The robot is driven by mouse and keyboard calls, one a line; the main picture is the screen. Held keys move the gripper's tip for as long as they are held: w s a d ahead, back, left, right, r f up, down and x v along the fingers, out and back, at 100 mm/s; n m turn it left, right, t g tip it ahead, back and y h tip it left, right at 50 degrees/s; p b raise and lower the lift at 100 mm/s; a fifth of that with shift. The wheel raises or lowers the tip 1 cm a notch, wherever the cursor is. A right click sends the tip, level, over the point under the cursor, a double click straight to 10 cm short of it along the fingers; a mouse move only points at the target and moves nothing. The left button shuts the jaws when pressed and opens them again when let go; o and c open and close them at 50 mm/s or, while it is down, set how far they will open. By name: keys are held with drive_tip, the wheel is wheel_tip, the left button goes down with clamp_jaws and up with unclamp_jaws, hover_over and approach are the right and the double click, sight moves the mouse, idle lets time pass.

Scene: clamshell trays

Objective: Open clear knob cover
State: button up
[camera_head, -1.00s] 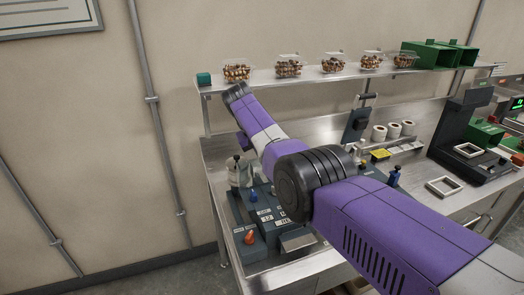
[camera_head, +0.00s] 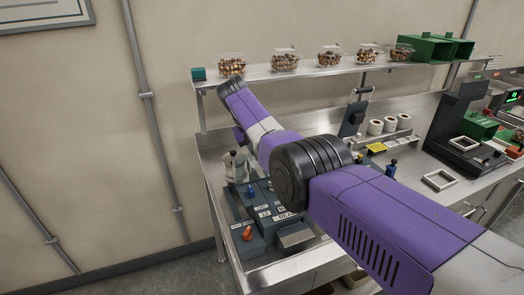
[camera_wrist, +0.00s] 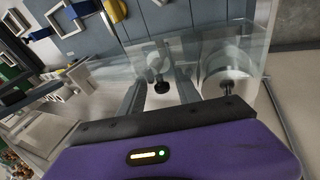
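The clear knob cover (camera_head: 231,168) is a see-through box at the left end of the bench, next to the dark control unit (camera_head: 262,212). It also shows in the wrist view (camera_wrist: 108,70), large and close in front of my gripper. My gripper (camera_wrist: 162,76) has its two grey fingers apart, pointing toward the cover. A small black knob (camera_wrist: 160,88) appears between the fingers, with no visible grip on it. A second dark knob (camera_wrist: 227,86) is to the right. Whether the fingers touch the cover cannot be told. In the head view my arm hides the fingers.
A shelf (camera_head: 290,72) with several clamshells of nuts and green bins (camera_head: 427,47) runs above. A wall lies behind; label rolls (camera_head: 375,127) and a scale are to the right.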

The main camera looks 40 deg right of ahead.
drive_tip(key=shift+b+v, duration=0.5)
drive_tip(key=shift+v, duration=3.35)
